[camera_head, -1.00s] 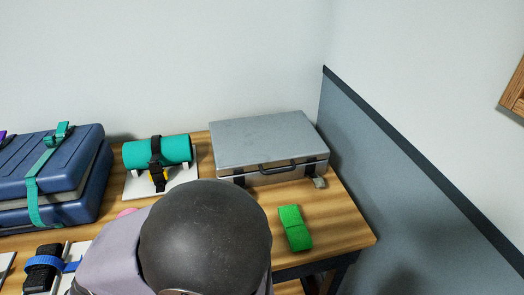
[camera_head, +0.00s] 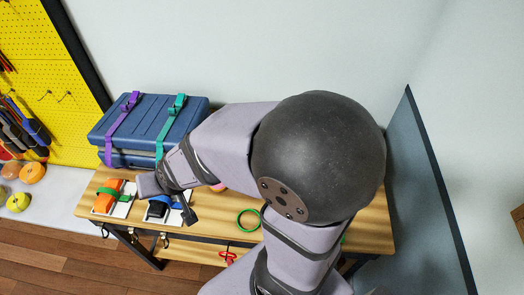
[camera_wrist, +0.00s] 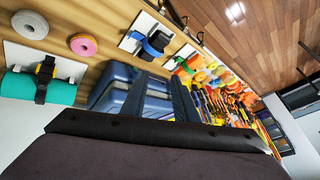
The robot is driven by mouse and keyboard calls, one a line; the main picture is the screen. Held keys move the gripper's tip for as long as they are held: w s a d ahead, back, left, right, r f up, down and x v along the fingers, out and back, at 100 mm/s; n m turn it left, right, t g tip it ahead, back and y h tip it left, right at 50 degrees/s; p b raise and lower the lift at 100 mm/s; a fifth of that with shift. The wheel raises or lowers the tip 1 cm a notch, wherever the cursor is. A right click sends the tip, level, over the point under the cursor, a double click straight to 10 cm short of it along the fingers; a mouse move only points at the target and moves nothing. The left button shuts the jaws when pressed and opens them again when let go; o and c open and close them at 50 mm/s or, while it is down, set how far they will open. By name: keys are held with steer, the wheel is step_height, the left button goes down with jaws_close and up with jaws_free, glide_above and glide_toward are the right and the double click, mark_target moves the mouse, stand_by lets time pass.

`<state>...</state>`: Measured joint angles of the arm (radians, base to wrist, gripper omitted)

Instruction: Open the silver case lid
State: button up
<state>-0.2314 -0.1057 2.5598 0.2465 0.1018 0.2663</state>
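The silver case is not visible now; in the head view my arm covers the right part of the table where it stood a second ago, so its lid cannot be seen. The wrist view does not show it either. My gripper (camera_head: 168,195) is at the left part of the table in the head view, over the front of the blue case and beside the blue-strapped item, away from the silver case's place. Dark finger parts (camera_wrist: 185,100) show in the wrist view, but their gap is unclear. No held object shows.
A blue case (camera_head: 150,120) with purple and teal straps stands at the table's back left. An orange item (camera_head: 108,196) and a blue-strapped item (camera_head: 165,206) sit near the front edge. A green ring (camera_head: 248,220) lies mid-table. A teal roll (camera_wrist: 40,88) shows in the wrist view.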

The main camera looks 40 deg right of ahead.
steer(key=s+d+f+n+g+h+b, duration=0.2)
steer(key=s+d+f+n+g+h, duration=0.15)
steer(key=s+d+g, duration=0.7)
steer(key=s+d+f+g+h+b, duration=0.1)
steer(key=s+d+f+h+b, duration=0.1)
steer(key=d+f+h+b, duration=0.2)
steer(key=s+d+f+g+h+b, duration=0.1)
steer(key=s+d+f+h+b, duration=0.1)
steer(key=d+b, duration=0.9)
steer(key=s+d+f+n+g+h+b, duration=0.1)
steer(key=d+f+h+b, duration=0.4)
steer(key=d, duration=0.9)
steer(key=shift+s+d+f+h+b, duration=0.15)
steer(key=shift+s+f+h+b, duration=0.1)
steer(key=shift+f+b, duration=0.3)
steer(key=shift+s+d+f+h+b, duration=0.1)
steer(key=shift+s+f+b, duration=0.2)
steer(key=shift+b, duration=0.3)
steer(key=shift+w+d+r+h, duration=0.25)
steer(key=shift+d+h, duration=0.15)
steer(key=shift+d, duration=0.1)
steer(key=shift+p+x, duration=0.5)
steer(key=shift+x, duration=3.1)
steer(key=shift+f, duration=0.15)
